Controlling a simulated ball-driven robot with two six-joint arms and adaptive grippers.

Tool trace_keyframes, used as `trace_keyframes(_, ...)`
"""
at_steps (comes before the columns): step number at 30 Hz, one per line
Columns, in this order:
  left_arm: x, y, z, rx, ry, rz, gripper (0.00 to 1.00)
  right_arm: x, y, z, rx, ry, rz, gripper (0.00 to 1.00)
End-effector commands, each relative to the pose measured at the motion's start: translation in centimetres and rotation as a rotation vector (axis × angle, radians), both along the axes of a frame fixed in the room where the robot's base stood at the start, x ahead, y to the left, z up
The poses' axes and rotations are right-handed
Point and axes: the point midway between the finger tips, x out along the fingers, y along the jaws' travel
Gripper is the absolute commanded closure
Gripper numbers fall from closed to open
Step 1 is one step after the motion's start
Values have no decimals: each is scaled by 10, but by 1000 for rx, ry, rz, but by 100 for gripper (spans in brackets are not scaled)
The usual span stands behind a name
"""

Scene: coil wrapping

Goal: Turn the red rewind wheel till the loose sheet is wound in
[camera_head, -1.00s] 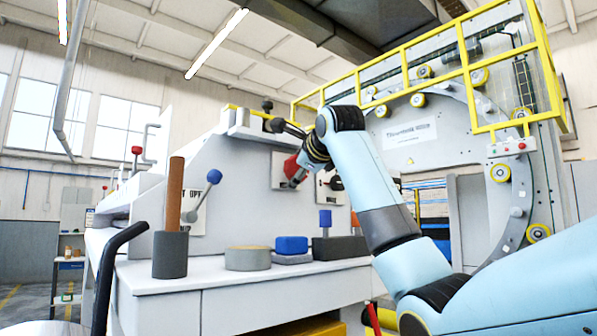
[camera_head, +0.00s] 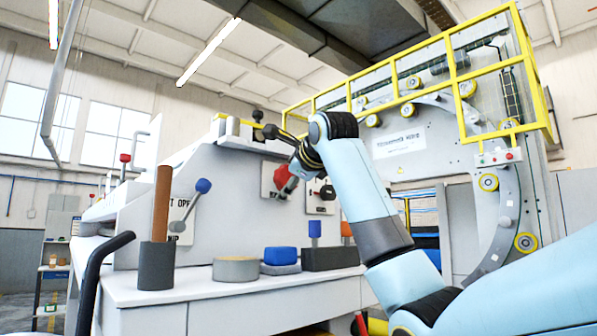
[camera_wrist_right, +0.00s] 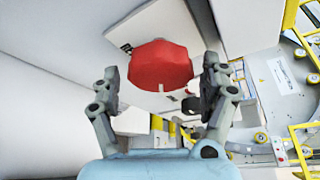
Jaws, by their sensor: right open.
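The red rewind wheel (camera_head: 282,176) is on a light panel of the grey machine, partly hidden by my right arm. In the right wrist view the red wheel (camera_wrist_right: 160,66) is close up, faceted, and lies between the fingers. My right gripper (camera_wrist_right: 162,76) is open, one finger on each side of the wheel; a gap shows beside each finger, and contact cannot be told. In the head view the fingers are hard to make out against the wheel and wrist. My left gripper is not in view. I cannot make out the loose sheet.
A blue-knobbed lever (camera_head: 203,186) stands left of the wheel. The white bench (camera_head: 215,297) carries a grey cup (camera_head: 156,267) with a brown rod (camera_head: 161,205), a round grey disc (camera_head: 236,269), and a blue block (camera_head: 281,256). Yellow rails (camera_head: 450,62) surround the large ring frame at right.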

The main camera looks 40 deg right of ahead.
Motion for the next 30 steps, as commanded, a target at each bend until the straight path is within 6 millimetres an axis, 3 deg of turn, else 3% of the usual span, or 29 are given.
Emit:
trace_keyframes(9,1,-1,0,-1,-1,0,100,-66,18,14,-4,-2,0,21)
trace_keyframes(15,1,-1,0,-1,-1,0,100,-93,25,19,-2,0,0,21)
trace_keyframes(30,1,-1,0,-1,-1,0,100,-100,27,19,-1,2,0,21)
